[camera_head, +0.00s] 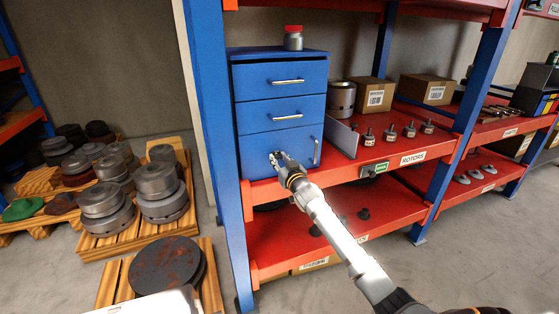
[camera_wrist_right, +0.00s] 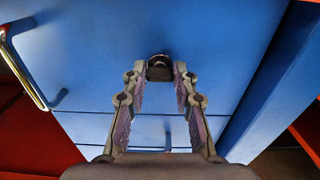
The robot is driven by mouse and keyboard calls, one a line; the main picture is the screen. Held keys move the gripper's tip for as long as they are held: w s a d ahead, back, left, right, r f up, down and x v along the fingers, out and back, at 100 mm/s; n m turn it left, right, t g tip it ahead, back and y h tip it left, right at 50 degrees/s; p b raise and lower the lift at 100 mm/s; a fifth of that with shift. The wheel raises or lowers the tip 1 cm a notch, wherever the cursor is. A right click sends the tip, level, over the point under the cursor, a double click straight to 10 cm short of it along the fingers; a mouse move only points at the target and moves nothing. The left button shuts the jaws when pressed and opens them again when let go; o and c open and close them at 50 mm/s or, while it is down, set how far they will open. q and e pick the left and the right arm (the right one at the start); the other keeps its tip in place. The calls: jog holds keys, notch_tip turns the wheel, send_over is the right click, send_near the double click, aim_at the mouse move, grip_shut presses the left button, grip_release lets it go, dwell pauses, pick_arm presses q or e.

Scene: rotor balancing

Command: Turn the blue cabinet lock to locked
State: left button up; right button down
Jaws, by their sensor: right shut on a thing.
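The blue cabinet (camera_head: 280,100) stands on the red shelf, with two drawers above a lower door. My left gripper is out of view.
A blue shelf post (camera_head: 218,120) stands close left of the cabinet. A jar with a red lid (camera_head: 293,38) stands on top. A grey plate (camera_head: 342,137), small rotors (camera_head: 390,134) and cardboard boxes (camera_head: 375,94) are to the right. Pallets with metal discs (camera_head: 160,190) lie left.

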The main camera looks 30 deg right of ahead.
jog(key=n+p, duration=0.3)
jog(key=shift+r+n, duration=0.2)
jog(key=shift+n, duration=0.1)
jog(key=n+p, duration=0.3)
jog(key=n, duration=0.2)
jog(key=n+p, duration=0.2)
jog(key=n, duration=0.2)
jog(key=shift+f+n, duration=0.1)
jog(key=shift+n, duration=0.3)
jog(key=n+p, duration=0.1)
jog(key=n, duration=0.3)
jog(key=shift+f+p, duration=0.1)
jog(key=shift+p, duration=0.25)
jog(key=shift+n, duration=0.3)
jog(key=c, duration=1)
grip_release()
jog(key=shift+c, duration=0.2)
